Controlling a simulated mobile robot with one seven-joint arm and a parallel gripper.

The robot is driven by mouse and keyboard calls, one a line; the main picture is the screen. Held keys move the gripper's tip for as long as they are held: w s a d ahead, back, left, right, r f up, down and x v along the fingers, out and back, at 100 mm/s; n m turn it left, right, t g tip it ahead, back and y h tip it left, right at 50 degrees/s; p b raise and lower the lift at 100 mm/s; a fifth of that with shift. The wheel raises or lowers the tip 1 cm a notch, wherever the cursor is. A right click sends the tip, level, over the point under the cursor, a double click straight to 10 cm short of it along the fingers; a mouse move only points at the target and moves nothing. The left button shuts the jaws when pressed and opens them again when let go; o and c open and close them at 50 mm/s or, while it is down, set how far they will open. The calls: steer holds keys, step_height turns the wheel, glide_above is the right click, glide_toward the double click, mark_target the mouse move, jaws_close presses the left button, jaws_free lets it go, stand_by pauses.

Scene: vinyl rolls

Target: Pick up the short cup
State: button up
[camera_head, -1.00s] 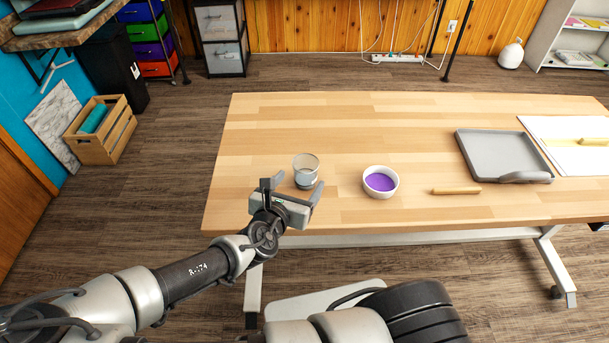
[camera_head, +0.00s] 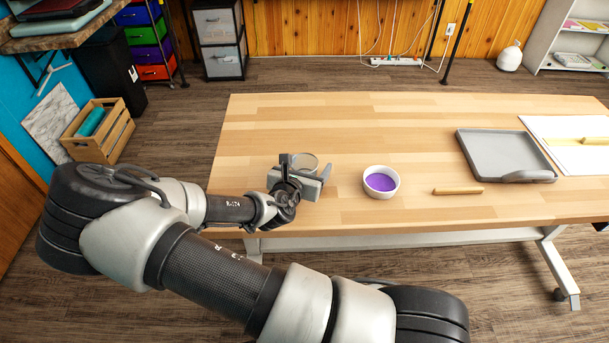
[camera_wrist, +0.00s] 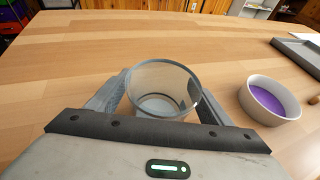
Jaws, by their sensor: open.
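The short cup (camera_head: 306,160) is a clear, greyish cup standing upright on the wooden table. In the head view it is mostly hidden behind my gripper (camera_head: 303,166). In the wrist view the cup (camera_wrist: 162,88) is close in front of the gripper body, and its rim and inside show. My gripper (camera_wrist: 158,103) is open, with one finger to the left of the cup and one to the right. I cannot tell whether either finger touches it.
A white bowl with purple contents (camera_head: 381,182) stands just right of my gripper. Farther right are a wooden stick (camera_head: 458,191) and a grey tray (camera_head: 492,148). The table (camera_head: 300,115) is bare behind the cup.

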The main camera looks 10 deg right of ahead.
steer(key=c, duration=1.1)
steer(key=shift+r, duration=0.1)
step_height(320, 180, up, 10)
steer(key=p, duration=0.3)
steer(key=shift+a, duration=0.1)
